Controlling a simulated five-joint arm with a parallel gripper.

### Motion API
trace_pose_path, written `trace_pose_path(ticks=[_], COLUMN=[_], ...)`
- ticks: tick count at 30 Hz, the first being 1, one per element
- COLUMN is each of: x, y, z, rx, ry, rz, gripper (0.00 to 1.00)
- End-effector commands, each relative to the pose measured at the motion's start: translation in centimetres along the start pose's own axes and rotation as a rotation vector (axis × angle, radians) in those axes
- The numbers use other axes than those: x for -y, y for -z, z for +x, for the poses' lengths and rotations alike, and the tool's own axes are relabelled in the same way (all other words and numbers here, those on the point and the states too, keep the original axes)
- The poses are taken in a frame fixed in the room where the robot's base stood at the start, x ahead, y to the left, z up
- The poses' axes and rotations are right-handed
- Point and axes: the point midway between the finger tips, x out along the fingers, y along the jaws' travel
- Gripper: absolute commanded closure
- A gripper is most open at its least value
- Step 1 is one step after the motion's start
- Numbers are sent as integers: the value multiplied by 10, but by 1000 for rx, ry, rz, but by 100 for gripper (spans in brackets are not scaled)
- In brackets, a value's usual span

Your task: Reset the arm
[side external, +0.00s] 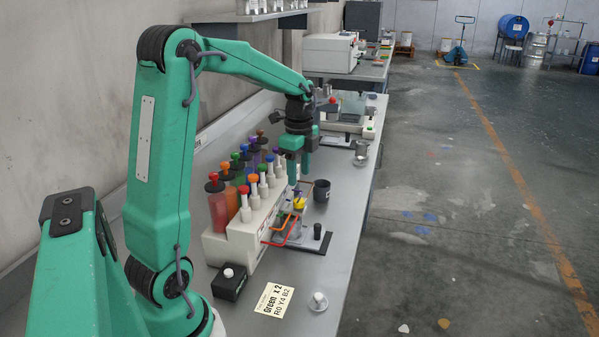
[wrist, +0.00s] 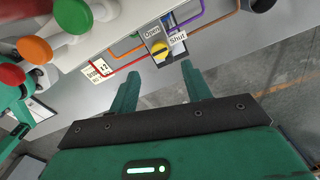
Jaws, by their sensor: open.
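My green arm reaches out over the bench in the side external view. My gripper (side external: 297,168) hangs pointing down above the far end of the white dispenser unit (side external: 240,243). In the wrist view my gripper (wrist: 158,80) has its two green fingers apart, with nothing between them. A yellow knob (wrist: 158,47) between labels reading Open and Shut lies beyond the fingertips. I cannot tell which label the knob points to.
Tubes of coloured liquid (side external: 218,207) and white plungers with coloured tops (side external: 245,205) line the dispenser. A dark cup (side external: 321,191), a black box (side external: 229,283) and a paper card (side external: 269,300) are on the bench. Open floor (side external: 450,200) lies to the right.

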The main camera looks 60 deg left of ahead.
Motion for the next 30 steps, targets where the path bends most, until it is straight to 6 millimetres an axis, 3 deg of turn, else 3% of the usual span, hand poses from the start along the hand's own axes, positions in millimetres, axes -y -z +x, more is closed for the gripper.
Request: trace_pose_path(ticks=[8, 14, 30], x=[-4, -23, -120], y=[5, 22, 77], z=[-4, -20, -62], rx=[-1, -9, -146], ry=[12, 57, 223], rz=[-21, -107, -530], gripper=[52, 52, 52])
